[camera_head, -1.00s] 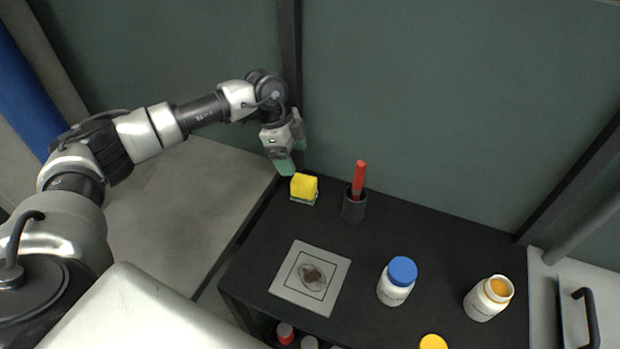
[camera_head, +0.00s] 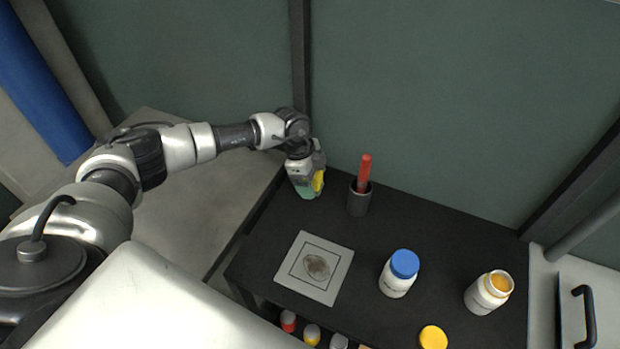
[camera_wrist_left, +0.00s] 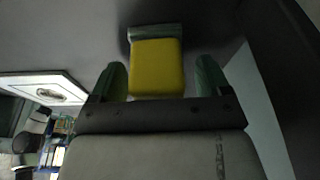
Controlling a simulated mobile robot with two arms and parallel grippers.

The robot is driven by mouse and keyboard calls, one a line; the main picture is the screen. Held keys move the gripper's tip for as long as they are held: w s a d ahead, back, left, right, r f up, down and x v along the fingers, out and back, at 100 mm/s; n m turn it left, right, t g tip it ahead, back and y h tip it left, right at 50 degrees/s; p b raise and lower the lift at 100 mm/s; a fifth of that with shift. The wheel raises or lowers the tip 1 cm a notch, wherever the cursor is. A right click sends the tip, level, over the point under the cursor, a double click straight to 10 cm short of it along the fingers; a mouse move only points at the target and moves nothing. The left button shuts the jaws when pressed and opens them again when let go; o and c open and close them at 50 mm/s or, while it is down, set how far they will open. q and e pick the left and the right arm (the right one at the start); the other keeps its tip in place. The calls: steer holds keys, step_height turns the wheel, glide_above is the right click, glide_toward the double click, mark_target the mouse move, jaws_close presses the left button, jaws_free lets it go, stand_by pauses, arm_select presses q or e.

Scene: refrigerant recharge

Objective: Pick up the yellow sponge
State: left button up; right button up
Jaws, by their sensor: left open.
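The yellow sponge (camera_head: 318,181) stands on the black table at its back left corner, mostly hidden behind my left gripper (camera_head: 308,190) in the head view. In the left wrist view the sponge (camera_wrist_left: 157,68) is a yellow block with a grey-green strip along its far end. My left gripper (camera_wrist_left: 156,82) is open, with its green fingers on either side of the sponge's near part. A narrow gap shows on each side, so the fingers do not appear to grip it. My right gripper is not in view.
A dark cup with a red-handled tool (camera_head: 359,203) stands just right of the sponge. A stained grey plate (camera_head: 336,283), a blue-capped bottle (camera_head: 396,279), an open bottle (camera_head: 482,297) and a yellow lid (camera_head: 433,338) are farther forward. The dark wall is close behind.

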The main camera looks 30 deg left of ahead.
mark_target(317, 174)
arm_select(q)
steer(key=shift+c, duration=0.2)
steer(key=c, duration=1)
steer(key=shift+r, duration=0.15)
steer(key=shift+s+r, duration=0.2)
steer(key=shift+r, duration=0.25)
step_height(317, 174, up, 5)
steer(key=shift+r+b, duration=0.2)
steer(key=shift+b, duration=0.4)
steer(key=s+b, duration=0.1)
steer(key=s, duration=0.5)
steer(key=s+b, duration=0.1)
steer(key=s, duration=0.6)
steer(key=s+d+b, duration=0.1)
steer(key=s, duration=0.5)
steer(key=shift+s+r, duration=0.25)
steer(key=shift+s, duration=0.05)
